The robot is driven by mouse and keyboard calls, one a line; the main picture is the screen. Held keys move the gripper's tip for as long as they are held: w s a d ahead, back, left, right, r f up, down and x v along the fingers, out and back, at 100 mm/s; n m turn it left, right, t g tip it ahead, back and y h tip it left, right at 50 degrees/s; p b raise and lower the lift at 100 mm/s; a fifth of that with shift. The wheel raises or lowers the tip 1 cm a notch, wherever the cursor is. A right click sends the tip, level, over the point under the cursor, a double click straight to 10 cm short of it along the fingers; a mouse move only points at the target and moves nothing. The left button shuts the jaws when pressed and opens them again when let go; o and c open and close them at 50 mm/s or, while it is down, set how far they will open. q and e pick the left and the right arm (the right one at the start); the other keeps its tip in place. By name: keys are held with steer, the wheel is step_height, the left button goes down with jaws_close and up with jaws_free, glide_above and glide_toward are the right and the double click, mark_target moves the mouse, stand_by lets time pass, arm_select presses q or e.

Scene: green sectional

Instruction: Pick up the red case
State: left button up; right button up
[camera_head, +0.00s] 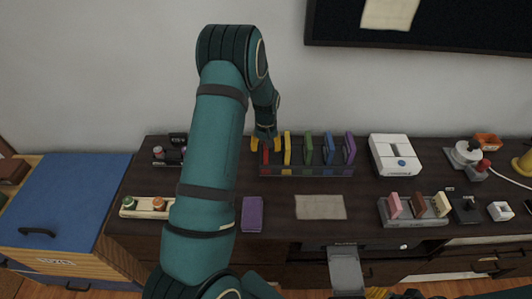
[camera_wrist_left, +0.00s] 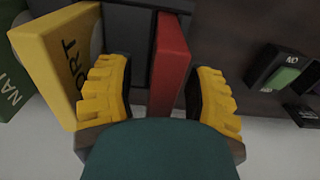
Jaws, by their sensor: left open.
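The red case (camera_head: 265,156) stands upright at the left end of a rack (camera_head: 306,171) on the dark cabinet top, left of the yellow case (camera_head: 287,149). My left gripper (camera_head: 265,144) is over the red case. In the left wrist view the red case (camera_wrist_left: 171,62) stands between the two yellow fingers of my left gripper (camera_wrist_left: 160,95), with gaps visible on both sides. The gripper is open. The yellow case (camera_wrist_left: 62,62) is close beside one finger. My right gripper is not clearly in view.
Green (camera_head: 308,147), blue (camera_head: 328,149) and purple (camera_head: 349,148) cases stand further right in the rack. A purple block (camera_head: 252,214) and a beige cloth (camera_head: 320,207) lie in front. A white device (camera_head: 395,155) is to the right. The wall is close behind.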

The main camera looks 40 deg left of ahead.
arm_select(q)
step_height(320, 180, down, 2)
steer(key=shift+f, duration=0.1)
jaws_close()
stand_by(0.4)
